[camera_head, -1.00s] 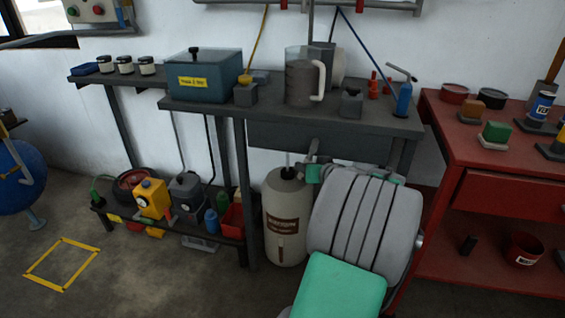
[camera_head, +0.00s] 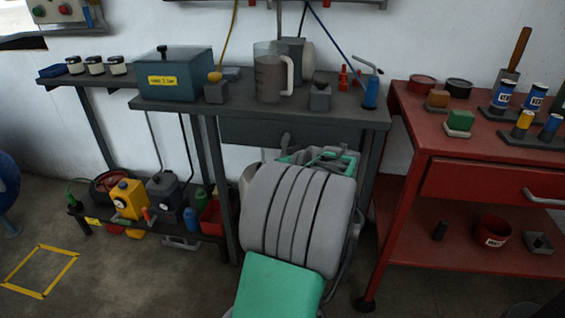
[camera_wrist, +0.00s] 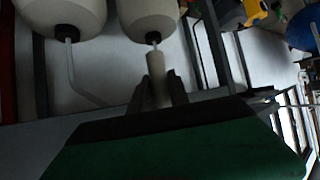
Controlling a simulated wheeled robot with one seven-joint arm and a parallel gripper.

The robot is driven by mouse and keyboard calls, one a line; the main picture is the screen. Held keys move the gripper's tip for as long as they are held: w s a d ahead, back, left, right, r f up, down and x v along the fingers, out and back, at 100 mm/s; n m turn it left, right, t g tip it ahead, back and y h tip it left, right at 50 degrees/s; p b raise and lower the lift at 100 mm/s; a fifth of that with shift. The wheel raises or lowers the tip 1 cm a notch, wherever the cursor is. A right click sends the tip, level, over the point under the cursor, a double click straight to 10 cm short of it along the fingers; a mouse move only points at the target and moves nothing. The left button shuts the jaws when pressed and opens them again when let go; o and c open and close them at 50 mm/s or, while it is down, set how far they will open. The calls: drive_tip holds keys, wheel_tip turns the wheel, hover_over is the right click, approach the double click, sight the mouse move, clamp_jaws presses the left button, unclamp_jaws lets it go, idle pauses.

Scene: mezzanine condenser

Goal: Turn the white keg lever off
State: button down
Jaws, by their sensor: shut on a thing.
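In the wrist view, my gripper (camera_wrist: 158,94) is shut on a pale, upright cylindrical piece, which looks like the white keg lever (camera_wrist: 156,66). It lines up with the dark neck of a cream keg (camera_wrist: 147,15). A second cream keg (camera_wrist: 62,12) is beside it, with a bent pale tube below its dark neck. In the head view, only a pale sliver of a keg (camera_head: 247,176) shows under the grey bench, left of my arm. My arm hides the lever and the fingertips there. How far the lever is turned cannot be told.
The grey bench (camera_head: 215,100) stands over the keg area, with a teal box (camera_head: 177,80) and a jug (camera_head: 270,75) on it. A red workbench (camera_head: 430,150) is close on the right. A low shelf with several bottles is at left. Open floor lies in front of it.

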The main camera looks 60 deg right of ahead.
drive_tip(key=c, duration=1.2)
unclamp_jaws()
drive_tip(key=shift+c, duration=0.2)
drive_tip(key=p+v, duration=0.1)
drive_tip(key=v, duration=0.6)
drive_tip(key=shift+s+a+r+p, duration=0.15)
drive_tip(key=shift+s+a+p, duration=0.1)
drive_tip(key=shift+p, duration=0.15)
